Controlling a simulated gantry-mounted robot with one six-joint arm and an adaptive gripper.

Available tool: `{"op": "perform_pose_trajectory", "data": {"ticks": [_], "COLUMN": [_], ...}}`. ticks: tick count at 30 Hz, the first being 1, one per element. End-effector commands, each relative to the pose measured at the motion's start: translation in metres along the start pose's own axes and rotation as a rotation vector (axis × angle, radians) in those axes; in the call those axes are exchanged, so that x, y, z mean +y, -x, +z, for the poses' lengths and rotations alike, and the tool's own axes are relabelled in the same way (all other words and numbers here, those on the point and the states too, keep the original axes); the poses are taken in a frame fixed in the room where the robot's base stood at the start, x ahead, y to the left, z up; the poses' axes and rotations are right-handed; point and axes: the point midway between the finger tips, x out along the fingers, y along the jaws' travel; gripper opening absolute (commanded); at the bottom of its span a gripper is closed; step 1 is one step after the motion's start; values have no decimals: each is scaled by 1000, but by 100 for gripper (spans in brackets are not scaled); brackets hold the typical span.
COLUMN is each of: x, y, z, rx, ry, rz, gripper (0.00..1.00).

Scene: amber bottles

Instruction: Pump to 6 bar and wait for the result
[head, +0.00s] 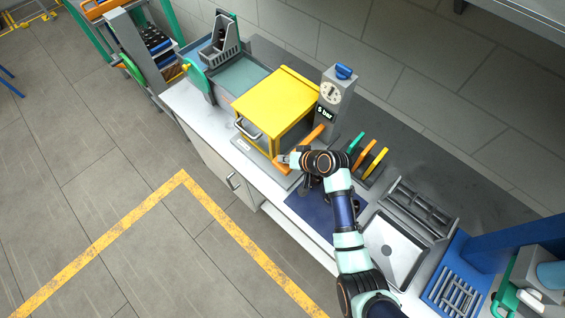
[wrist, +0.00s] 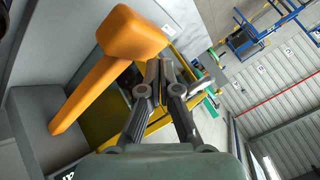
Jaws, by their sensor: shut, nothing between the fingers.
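A yellow box (head: 275,103) with a grey front handle (head: 247,130) stands on the bench. A grey column (head: 332,108) beside it carries a round gauge (head: 330,91), a blue knob (head: 344,72) and a small display (head: 326,114) that seems to read 5 bar, though the digit is hard to tell. An orange lever (head: 312,135) slants at the column's foot. It is large at left in the wrist view (wrist: 100,82). My gripper (head: 284,158) is at the lever's lower left. Its fingers (wrist: 160,66) are together and empty beside the lever; contact cannot be told.
Orange, green and yellow upright pieces (head: 376,161) stand right of my wrist. A grey tray (head: 395,250) and a blue rack (head: 458,285) lie at the right. A basin (head: 240,76) is behind left. The floor in front is open.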

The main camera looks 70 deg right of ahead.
Motion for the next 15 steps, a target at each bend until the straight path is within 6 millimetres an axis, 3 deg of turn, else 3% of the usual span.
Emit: {"op": "perform_pose_trajectory", "data": {"ticks": [15], "x": [4], "y": [-6], "z": [4], "rx": [0], "ry": [0], "rz": [0], "gripper": [0]}}
